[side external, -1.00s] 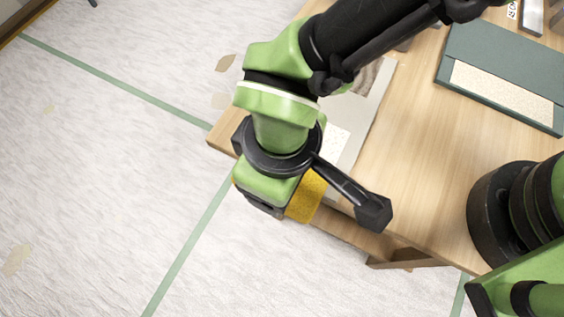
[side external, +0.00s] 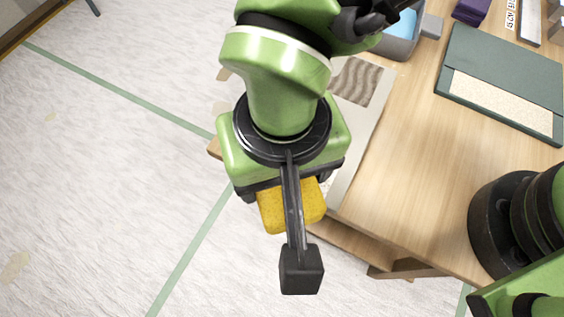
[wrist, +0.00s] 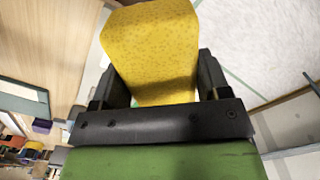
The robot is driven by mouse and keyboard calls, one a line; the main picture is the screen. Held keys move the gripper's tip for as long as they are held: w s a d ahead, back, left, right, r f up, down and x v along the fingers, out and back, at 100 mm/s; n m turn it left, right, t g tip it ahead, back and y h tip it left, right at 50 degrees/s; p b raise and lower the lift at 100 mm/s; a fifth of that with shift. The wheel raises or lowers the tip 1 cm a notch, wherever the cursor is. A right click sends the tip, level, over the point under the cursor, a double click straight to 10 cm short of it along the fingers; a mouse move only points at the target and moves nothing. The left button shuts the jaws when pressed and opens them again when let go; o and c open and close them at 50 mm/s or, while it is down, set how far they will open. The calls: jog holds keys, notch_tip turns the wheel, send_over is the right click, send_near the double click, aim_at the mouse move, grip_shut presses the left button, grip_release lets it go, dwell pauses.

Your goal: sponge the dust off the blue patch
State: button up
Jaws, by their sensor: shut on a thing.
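My gripper (side external: 292,186) is shut on a yellow sponge (side external: 290,206), over the left front edge of the table. In the wrist view the sponge (wrist: 150,50) stands between the two dark fingers. A pale board (side external: 362,143) lies on the table, partly covered by my gripper. A brown wavy patch (side external: 359,80) shows on the board. I cannot make out a blue patch or any dust on the board; much of it is hidden behind my arm. I cannot tell whether the sponge touches anything.
A grey tray (side external: 402,48) with light blue inside stands at the back, partly behind my arm. A dark green case (side external: 505,62) with a speckled cream panel (side external: 500,100) lies at the right. The wooden table (side external: 415,150) is clear between board and case.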

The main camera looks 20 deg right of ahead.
notch_tip(320, 180, down, 7)
jog(key=w+d, duration=1.1)
jog(key=shift+w+d+f, duration=0.1)
jog(key=shift+w+d, duration=0.1)
jog(key=shift+c, duration=0.3)
jog(key=s+a, duration=1.2)
jog(key=r, duration=0.8)
jog(key=shift+w+d+r, duration=0.1)
jog(key=shift+w+d, duration=0.2)
